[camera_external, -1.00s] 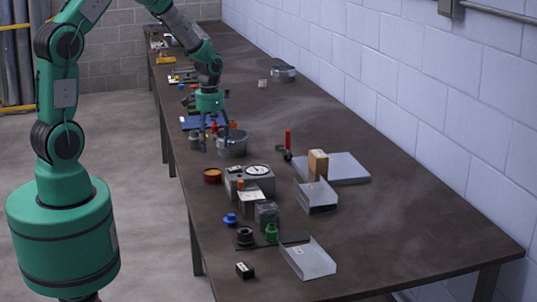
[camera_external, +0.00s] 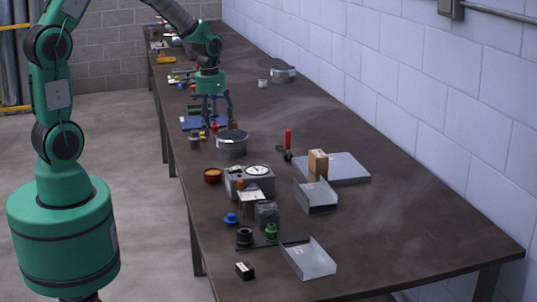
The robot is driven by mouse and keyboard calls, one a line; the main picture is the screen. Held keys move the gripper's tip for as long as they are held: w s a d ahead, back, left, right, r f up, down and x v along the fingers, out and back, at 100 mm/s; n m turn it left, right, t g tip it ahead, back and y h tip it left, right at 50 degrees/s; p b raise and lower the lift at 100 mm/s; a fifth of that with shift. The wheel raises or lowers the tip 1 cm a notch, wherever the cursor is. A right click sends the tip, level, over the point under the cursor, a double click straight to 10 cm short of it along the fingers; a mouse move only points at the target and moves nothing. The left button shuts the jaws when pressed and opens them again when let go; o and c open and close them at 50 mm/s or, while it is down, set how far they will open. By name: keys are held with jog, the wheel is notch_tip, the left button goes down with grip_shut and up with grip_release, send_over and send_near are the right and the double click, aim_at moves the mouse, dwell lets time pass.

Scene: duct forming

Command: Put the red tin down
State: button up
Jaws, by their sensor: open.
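A short round red tin (camera_external: 212,175) with an orange-brown top stands upright on the dark workbench (camera_external: 345,230), near its left edge. It is beside the grey gauge box. My gripper (camera_external: 217,121) is open, fingers pointing down, farther back along the bench and clear of this tin. A small red item (camera_external: 214,127) shows at the fingertips. It is too small to identify or to tell whether the fingers touch it.
A round grey metal can (camera_external: 232,146) stands just in front of my gripper. The gauge box (camera_external: 250,181), a red-handled clamp (camera_external: 288,143), a cardboard box (camera_external: 318,163) and metal sheet parts (camera_external: 307,260) lie nearer. The bench's right side along the wall has free room.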

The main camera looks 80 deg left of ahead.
jog(key=s+d+r+m+t, duration=0.1)
jog(key=s+d+r, duration=0.3)
jog(key=d+r, duration=0.45)
jog(key=s+d+r+m+t, duration=0.1)
jog(key=s+d+r, duration=0.2)
jog(key=d+r, duration=0.55)
jog(key=s+d+r+m+t, duration=0.1)
jog(key=s+d+r, duration=0.2)
jog(key=s+d, duration=0.2)
jog(key=s+d+r+t, duration=0.1)
jog(key=s+d+r, duration=0.2)
jog(key=s, duration=0.6)
jog(key=shift+d+r+m+t, duration=0.3)
jog(key=shift+d+m+t, duration=0.1)
jog(key=shift+d, duration=0.8)
jog(key=shift+s+f, duration=0.1)
jog(key=shift+f, duration=0.15)
